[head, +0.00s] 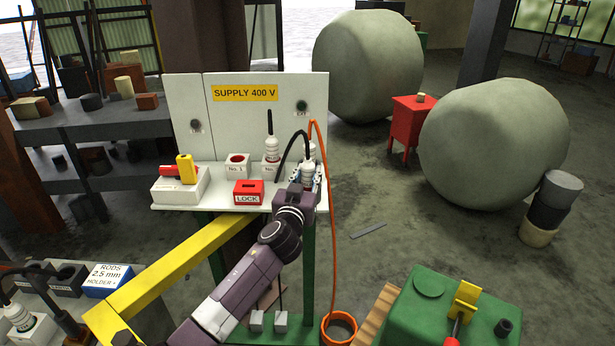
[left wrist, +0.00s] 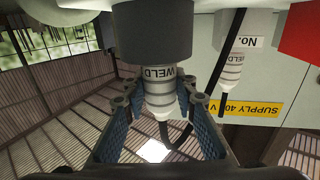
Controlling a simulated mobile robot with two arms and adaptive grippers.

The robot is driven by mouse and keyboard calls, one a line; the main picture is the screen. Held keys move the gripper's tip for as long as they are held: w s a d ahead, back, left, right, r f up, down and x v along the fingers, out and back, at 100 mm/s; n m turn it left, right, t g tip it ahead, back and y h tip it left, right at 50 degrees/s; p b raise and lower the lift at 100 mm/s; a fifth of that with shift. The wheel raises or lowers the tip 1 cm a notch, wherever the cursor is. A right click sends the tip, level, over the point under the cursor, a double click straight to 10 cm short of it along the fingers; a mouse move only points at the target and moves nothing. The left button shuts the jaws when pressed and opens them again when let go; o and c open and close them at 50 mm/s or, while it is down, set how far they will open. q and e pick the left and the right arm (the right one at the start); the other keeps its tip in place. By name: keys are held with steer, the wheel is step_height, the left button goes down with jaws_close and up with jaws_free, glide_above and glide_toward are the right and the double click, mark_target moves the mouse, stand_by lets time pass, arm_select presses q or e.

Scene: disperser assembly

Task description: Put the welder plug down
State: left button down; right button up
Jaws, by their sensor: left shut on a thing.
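My left gripper (head: 308,181) is at the right end of the white supply panel's shelf, shut on a ribbed white plug (head: 308,172) with a black cable. In the left wrist view this welder plug (left wrist: 160,92) sits between the two blue-padded fingers, with "WELD" lettering on it. A wide dark cylinder (left wrist: 150,30) is at its base end. I cannot tell whether the plug touches the shelf. A second white plug (head: 272,149) stands in a labelled socket to the left; it also shows in the left wrist view (left wrist: 232,70). My right gripper is not in view.
An empty No. 1 socket (head: 238,166), a red LOCK block (head: 248,193) and a yellow-handled switch (head: 187,168) are left of my gripper. An orange cable (head: 335,240) hangs to the right. A green machine (head: 430,310) stands at lower right.

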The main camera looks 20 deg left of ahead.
arm_select(q)
steer(key=shift+s+d, duration=0.15)
steer(key=c, duration=1.9)
jaws_free()
steer(key=shift+c, duration=0.2)
steer(key=o, duration=0.4)
steer(key=shift+f, duration=0.1)
steer(key=shift+c, duration=0.2)
steer(key=shift+r, duration=0.35)
steer(key=s+p, duration=0.2)
steer(key=s, duration=1)
steer(key=shift+d+f+p, duration=0.15)
steer(key=shift+d+p, duration=0.2)
steer(key=shift+d, duration=0.1)
